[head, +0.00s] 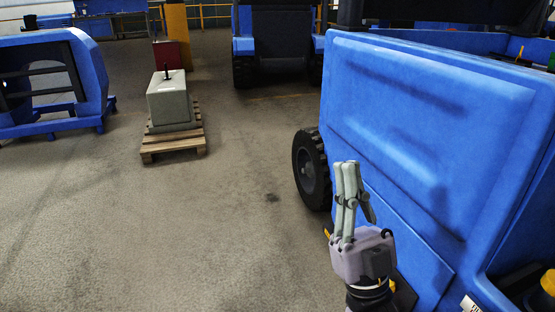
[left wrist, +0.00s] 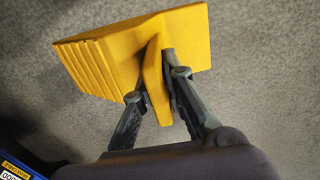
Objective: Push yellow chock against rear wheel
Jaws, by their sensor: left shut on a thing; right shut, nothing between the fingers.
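The yellow chock (left wrist: 105,60) shows in the left wrist view, a wedge with a ridged face and an upright grip. My left gripper (left wrist: 158,82) is shut on that grip, with a finger on each side. Grey floor shows behind the chock; I cannot tell whether they touch. The left gripper and held chock are not in the head view. There, a black wheel (head: 310,172) stands under the big blue machine (head: 430,130); I cannot tell whether it is the rear one. My right gripper (head: 350,170) is shut and empty, pointing up beside the blue panel.
A grey block (head: 172,100) sits on a wooden pallet (head: 173,145) at the back left. A blue frame (head: 90,75) stands at the far left, another blue vehicle (head: 283,35) at the back. The floor (head: 200,230) left of the wheel is clear.

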